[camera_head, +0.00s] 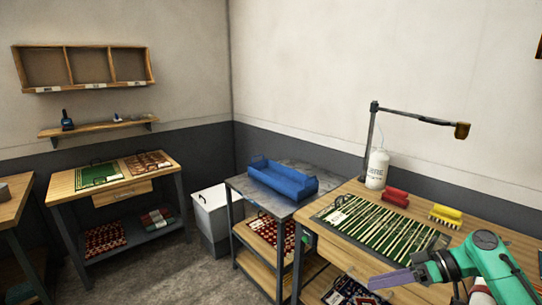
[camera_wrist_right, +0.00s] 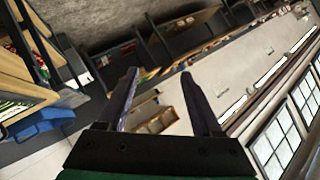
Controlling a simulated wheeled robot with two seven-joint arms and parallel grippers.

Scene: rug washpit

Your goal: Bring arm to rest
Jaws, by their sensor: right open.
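My right gripper (camera_head: 392,281) is in the lower right of the head view, over the front part of the wooden table on the right. Its purple fingers point left, with the green arm behind them. In the right wrist view the right gripper (camera_wrist_right: 160,88) shows two purple fingers spread apart, with nothing between them. My left gripper is not in the head view.
A green striped rug (camera_head: 378,222) lies on the wooden table (camera_head: 325,235), with a white bottle (camera_head: 377,169), a red brush (camera_head: 395,198) and a yellow brush (camera_head: 446,213). A blue tray (camera_head: 283,181) sits on a grey cart. Floor (camera_head: 190,272) at lower left is clear.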

